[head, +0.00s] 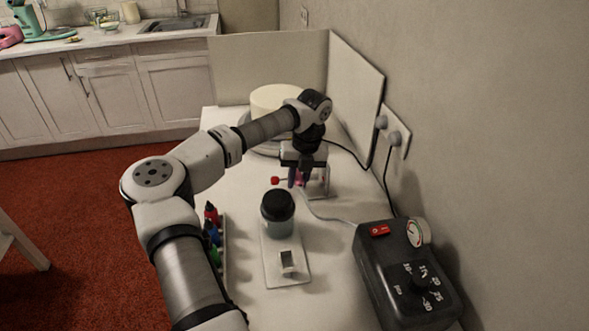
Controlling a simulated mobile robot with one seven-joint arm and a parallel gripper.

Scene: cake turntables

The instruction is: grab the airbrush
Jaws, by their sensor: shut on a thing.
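My gripper (302,177) points down over the white table (335,262), in front of the cake. It is shut on the airbrush (298,180), a small thing with purple and red parts that shows only partly between and beside the fingers. A pale hose runs from near it to the right, toward the compressor. A small light-coloured stand (322,185) is close to the right of the fingers. I cannot tell whether the airbrush still touches the stand.
A dark compressor (385,268) with dial and gauge stands at the right front. A dark-lidded pot (278,215) stands on a pale base before my gripper. Coloured bottles (211,225) line the left edge. A white cake (275,98) is behind, with pale panels (262,68) around.

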